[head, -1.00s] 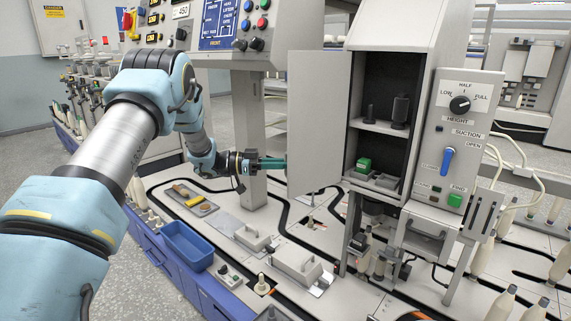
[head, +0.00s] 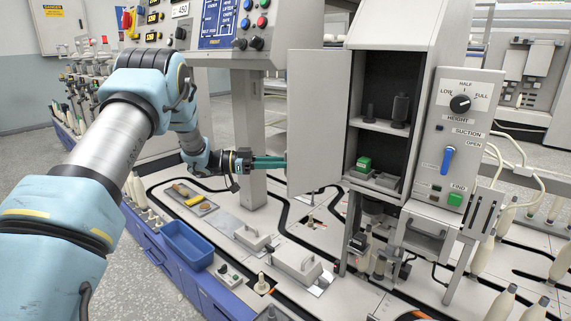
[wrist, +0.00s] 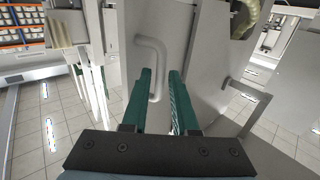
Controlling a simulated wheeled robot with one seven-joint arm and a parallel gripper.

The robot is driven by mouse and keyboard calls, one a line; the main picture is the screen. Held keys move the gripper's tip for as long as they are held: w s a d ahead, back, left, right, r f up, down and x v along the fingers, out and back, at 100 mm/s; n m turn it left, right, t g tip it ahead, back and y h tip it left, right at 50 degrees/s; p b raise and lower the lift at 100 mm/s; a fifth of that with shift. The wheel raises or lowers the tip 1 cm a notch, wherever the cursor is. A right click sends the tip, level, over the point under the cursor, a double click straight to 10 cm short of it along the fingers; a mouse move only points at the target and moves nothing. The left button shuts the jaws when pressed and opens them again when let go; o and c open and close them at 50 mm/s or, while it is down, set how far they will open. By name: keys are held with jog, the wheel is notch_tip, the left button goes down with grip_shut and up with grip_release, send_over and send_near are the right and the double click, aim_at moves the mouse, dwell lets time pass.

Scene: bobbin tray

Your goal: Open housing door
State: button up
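The housing door (head: 318,115) is a flat pale grey panel. It stands swung out to the left of the housing (head: 393,40), so the dark interior with its shelf shows. My gripper (head: 284,162) is at the door's left edge in the head view, its tips partly hidden behind the panel. In the wrist view the door (wrist: 195,50) carries a grey bent bar handle (wrist: 158,65). My gripper's green fingers (wrist: 161,82) are apart, with the handle's lower end between them near the left finger. I cannot tell whether they touch.
Right of the housing is a control panel (head: 455,135) with a knob, a blue lever and a green button. A grey post (head: 250,120) stands close behind my gripper. A blue bin (head: 187,245) and metal fixtures (head: 297,263) sit on the table below.

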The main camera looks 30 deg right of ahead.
jog(key=v, duration=0.9)
jog(key=shift+b, duration=0.3)
jog(key=shift+w, duration=0.15)
